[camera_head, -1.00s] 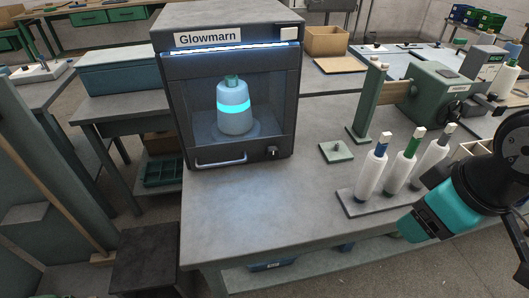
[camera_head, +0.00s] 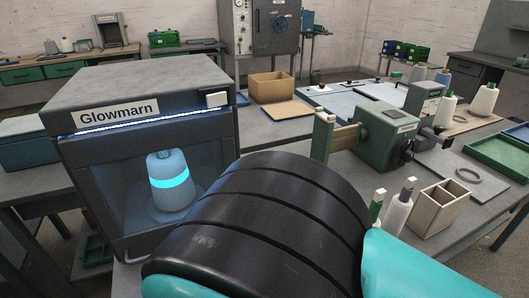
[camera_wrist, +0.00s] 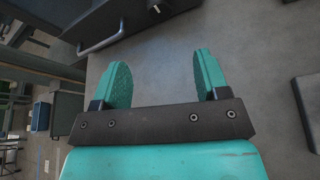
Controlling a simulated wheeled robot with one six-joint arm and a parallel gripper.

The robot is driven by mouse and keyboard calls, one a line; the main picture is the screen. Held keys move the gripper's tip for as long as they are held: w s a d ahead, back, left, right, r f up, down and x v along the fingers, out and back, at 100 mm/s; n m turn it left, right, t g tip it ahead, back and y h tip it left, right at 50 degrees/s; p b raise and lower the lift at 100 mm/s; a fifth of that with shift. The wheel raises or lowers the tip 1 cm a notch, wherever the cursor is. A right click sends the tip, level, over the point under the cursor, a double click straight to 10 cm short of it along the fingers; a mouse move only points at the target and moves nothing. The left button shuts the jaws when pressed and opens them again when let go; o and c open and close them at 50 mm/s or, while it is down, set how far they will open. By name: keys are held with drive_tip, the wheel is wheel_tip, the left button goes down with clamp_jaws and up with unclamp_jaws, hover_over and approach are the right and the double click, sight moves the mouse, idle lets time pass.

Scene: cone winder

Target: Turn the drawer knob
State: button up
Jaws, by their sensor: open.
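The Glowmarn box (camera_head: 145,88) stands on the grey table with a blue cone glowing behind its front window. My gripper (camera_wrist: 161,62) is open and empty over the bare table top, apart from the knob. In the head view my arm covers the knob, and my gripper cannot be made out.
A dark block (camera_wrist: 309,110) lies at the right of the wrist view. In the head view, bobbins (camera_head: 398,212) stand right of my arm beside a divided wooden box (camera_head: 440,208). A green machine (camera_head: 387,133) stands behind. The table below my gripper is clear.

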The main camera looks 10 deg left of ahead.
drive_tip(key=p+x, duration=0.3)
drive_tip(key=x, duration=1.1)
drive_tip(key=shift+a, duration=0.1)
drive_tip(key=shift+f, duration=0.1)
drive_tip(key=c, duration=0.9)
